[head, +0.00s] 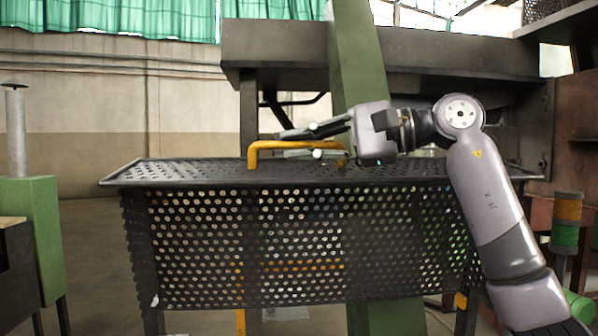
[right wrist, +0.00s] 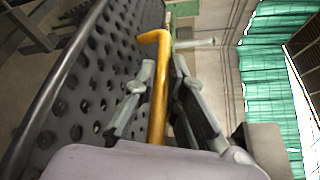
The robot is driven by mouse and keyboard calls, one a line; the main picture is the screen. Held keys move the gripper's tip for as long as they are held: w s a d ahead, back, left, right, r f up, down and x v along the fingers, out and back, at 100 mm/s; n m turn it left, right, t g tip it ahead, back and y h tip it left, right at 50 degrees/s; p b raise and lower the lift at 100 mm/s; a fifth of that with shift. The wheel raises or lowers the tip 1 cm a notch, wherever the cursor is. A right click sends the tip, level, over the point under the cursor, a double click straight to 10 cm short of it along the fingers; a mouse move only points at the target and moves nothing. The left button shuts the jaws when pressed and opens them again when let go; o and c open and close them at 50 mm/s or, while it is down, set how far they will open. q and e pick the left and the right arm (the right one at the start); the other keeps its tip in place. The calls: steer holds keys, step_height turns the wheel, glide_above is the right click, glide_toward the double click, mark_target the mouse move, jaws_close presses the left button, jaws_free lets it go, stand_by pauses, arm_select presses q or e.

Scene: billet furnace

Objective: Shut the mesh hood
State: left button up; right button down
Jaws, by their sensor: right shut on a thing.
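The mesh hood (head: 300,235) is a dark perforated metal box shape in the middle of the head view. Its top face looks about level and its front face hangs down. A yellow bar handle (head: 268,145) stands up from the top face. My right gripper (head: 286,145) reaches in from the right and is shut on this handle. In the right wrist view the yellow handle (right wrist: 158,95) runs between the two fingers of my right gripper (right wrist: 164,70), with the perforated hood (right wrist: 90,90) on the left. My left gripper is not in view.
A green post (head: 357,55) and a dark horizontal beam (head: 450,55) stand behind the hood. A green cabinet with a grey pipe (head: 40,225) is at the left. A striped signal post (head: 566,222) is at the right. Floor at left of the hood is open.

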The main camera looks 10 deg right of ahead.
mark_target(310, 183)
steer(key=s+f+n+t+b, duration=0.1)
steer(key=s+f+b, duration=0.3)
steer(key=s+b, duration=0.4)
steer(key=shift+s+f+n+y, duration=0.2)
steer(key=shift+f+n+y, duration=0.15)
steer(key=shift+n, duration=0.45)
steer(key=c, duration=1.9)
jaws_free()
